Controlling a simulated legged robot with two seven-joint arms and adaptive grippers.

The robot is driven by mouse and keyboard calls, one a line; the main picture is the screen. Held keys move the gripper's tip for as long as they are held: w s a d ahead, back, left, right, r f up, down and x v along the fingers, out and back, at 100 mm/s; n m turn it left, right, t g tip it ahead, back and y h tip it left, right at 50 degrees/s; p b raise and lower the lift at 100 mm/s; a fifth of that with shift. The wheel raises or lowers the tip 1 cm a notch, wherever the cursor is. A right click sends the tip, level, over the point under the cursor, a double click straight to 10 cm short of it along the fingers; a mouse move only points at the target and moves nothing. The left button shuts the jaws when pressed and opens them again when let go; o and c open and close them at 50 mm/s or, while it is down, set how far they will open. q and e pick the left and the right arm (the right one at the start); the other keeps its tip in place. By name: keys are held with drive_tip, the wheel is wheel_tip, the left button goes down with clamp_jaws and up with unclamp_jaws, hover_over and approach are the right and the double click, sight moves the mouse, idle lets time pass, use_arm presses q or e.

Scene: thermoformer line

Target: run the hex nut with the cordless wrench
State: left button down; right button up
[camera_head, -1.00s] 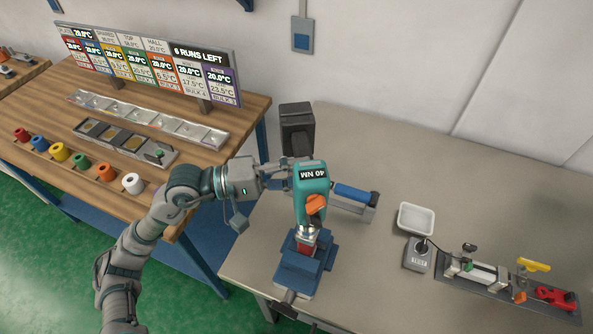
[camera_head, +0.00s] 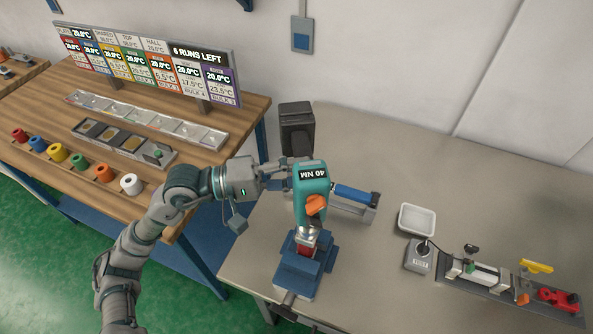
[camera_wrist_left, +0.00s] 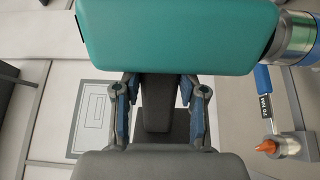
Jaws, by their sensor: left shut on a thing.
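The teal cordless wrench (camera_head: 311,190) stands upright with a "40 NM" label on top and an orange part on its side. Its metal nose points down at a red piece (camera_head: 307,246) in the blue vise (camera_head: 296,276). My left gripper (camera_head: 290,176) is shut on the wrench; in the left wrist view, its fingers (camera_wrist_left: 160,108) flank the dark handle below the teal body (camera_wrist_left: 170,35). The hex nut is hidden under the nose, so I cannot tell whether the socket sits on it. My right gripper is not in view.
A blue-handled tool (camera_head: 354,193) lies behind the wrench, and a black block (camera_head: 297,127) stands at the wall. To the right are a white tray (camera_head: 417,219), a grey test box (camera_head: 418,256) and a clamp fixture (camera_head: 480,272). The bench's back right is clear.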

use_arm(q)
drive_tip(key=shift+f+b, duration=0.3)
drive_tip(key=shift+b, duration=0.6)
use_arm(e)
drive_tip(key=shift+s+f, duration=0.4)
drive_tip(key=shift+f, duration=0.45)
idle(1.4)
use_arm(q)
drive_tip(key=shift+f, duration=0.1)
idle(1.3)
